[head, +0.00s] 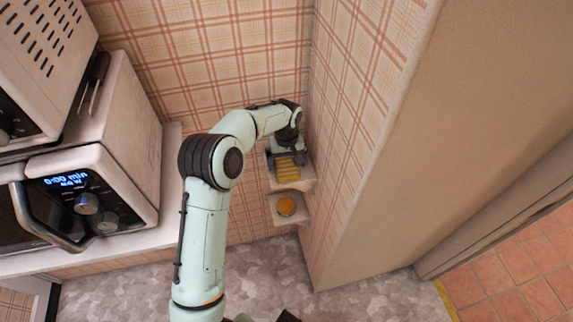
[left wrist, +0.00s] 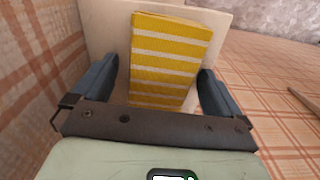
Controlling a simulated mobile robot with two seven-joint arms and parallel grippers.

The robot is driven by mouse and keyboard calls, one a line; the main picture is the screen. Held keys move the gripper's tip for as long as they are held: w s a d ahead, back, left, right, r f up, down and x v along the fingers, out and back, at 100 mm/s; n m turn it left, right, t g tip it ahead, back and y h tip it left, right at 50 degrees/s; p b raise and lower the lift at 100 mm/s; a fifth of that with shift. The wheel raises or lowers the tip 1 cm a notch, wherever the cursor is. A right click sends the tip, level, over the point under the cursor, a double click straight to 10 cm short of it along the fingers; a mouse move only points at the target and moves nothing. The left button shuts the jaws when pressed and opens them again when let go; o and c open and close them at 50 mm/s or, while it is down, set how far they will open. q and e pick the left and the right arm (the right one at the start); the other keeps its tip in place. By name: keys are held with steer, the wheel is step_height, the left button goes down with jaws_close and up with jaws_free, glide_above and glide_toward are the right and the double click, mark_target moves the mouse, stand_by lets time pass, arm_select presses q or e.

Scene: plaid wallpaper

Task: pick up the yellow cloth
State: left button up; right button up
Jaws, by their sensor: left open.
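The yellow cloth (left wrist: 170,55), folded and striped with white, lies on a small pale corner shelf (left wrist: 228,17). In the head view the cloth (head: 287,170) shows on the upper of two corner shelves, partly hidden by my gripper. My left gripper (head: 287,158) is over the back part of this shelf. In the left wrist view the fingers of my left gripper (left wrist: 160,88) are open, one on each side of the cloth, with gaps between them and it. My right gripper is not in view.
A lower corner shelf (head: 278,218) holds a round orange item (head: 287,206). Plaid walls (head: 345,120) close in on both sides of the shelves. A microwave (head: 95,195) stands on a counter at the left. The grey floor (head: 370,300) is clear at the front.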

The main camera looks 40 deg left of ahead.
mark_target(286, 162)
arm_select(q)
steer(key=c, duration=1.1)
steer(key=shift+c, duration=0.2)
